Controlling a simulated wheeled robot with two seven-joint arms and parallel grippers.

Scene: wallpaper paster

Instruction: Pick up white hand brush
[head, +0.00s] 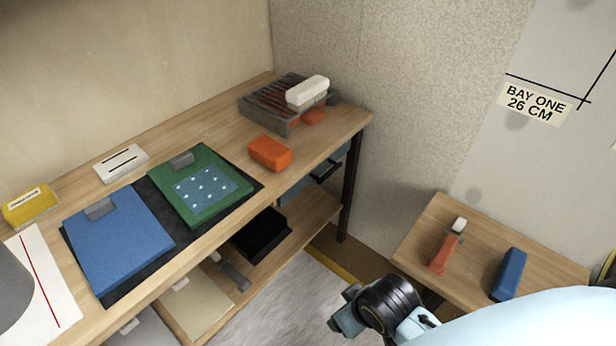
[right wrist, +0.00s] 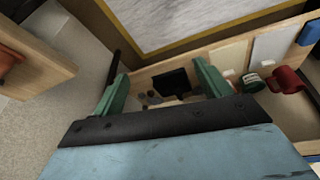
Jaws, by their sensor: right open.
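A long white block with rounded edges (head: 307,90), which looks like the white hand brush, lies on top of a grey slatted rack (head: 270,122) at the far right end of the long wooden workbench. Its bristles cannot be made out. My right gripper (head: 346,312) is low in front of the bench, well apart from the brush. In the right wrist view its two green fingers (right wrist: 160,88) are spread with nothing between them. The brush does not show in that view. My left gripper is not in view.
An orange block (head: 270,153) lies in front of the rack. Blue (head: 118,240) and green (head: 202,170) boards lie further left. A side table (head: 425,228) at right holds a red-handled tool (head: 447,248) and a blue block (head: 508,274). Floor between them is open.

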